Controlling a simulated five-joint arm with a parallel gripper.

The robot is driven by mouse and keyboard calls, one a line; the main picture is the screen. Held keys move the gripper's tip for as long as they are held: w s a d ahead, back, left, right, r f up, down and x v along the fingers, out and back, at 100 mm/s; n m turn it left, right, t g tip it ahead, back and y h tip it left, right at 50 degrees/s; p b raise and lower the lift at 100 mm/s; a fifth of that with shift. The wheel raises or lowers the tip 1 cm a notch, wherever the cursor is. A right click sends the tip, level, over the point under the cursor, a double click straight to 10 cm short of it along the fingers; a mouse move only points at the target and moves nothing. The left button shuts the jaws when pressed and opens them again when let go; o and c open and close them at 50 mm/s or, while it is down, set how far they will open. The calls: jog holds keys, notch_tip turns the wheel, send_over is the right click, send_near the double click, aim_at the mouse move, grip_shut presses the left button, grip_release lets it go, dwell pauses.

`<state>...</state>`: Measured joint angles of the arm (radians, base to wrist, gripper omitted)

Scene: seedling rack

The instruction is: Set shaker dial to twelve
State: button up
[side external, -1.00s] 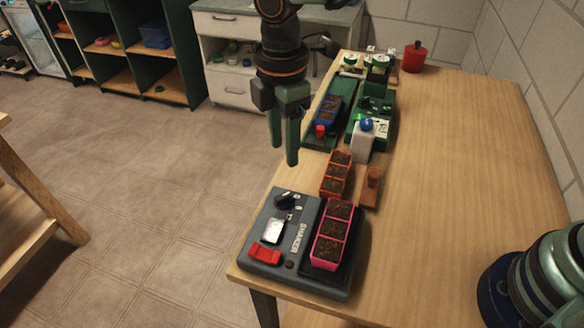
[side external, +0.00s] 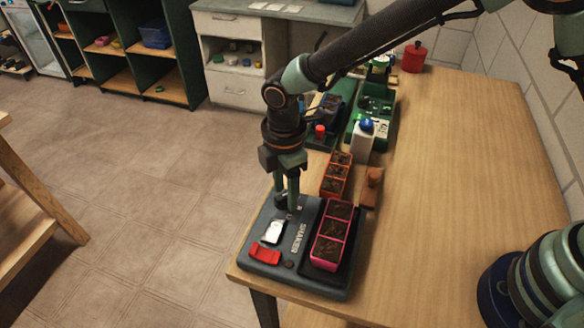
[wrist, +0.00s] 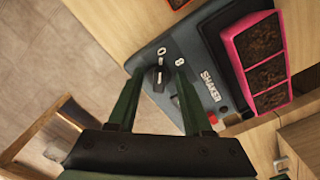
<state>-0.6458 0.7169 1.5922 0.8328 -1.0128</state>
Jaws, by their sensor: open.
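The dark grey shaker (side external: 310,285) sits at the near left corner of the bench. Its black dial (wrist: 156,79) shows in the wrist view with a pale pointer mark toward the printed 0; an 8 is printed to its right. Any twelve mark is hidden or unreadable. My gripper (side external: 287,206) is open and points down over the dial end of the shaker. In the wrist view its green fingers (wrist: 158,72) stand on either side of the dial, with gaps showing. I cannot tell whether the tips are level with the dial. In the side view the fingers largely hide the dial.
A pink three-cell pot tray (side external: 332,235) stands on the shaker's platform. The bench's right side (side external: 470,170) is clear.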

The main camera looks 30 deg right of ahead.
grip_shut()
jog(key=m, duration=0.4)
jog(key=shift+s+m, duration=0.15)
jog(key=shift+m, duration=0.15)
jog(key=m, duration=0.5)
jog(key=shift+s+a, duration=0.1)
jog(key=m, duration=0.5)
jog(key=shift+s+a+r+m, duration=0.1)
jog(key=shift+a+m, duration=0.05)
jog(key=shift+m, duration=0.25)
jog(key=shift+a+m, duration=0.1)
jog(key=shift+m, duration=2.1)
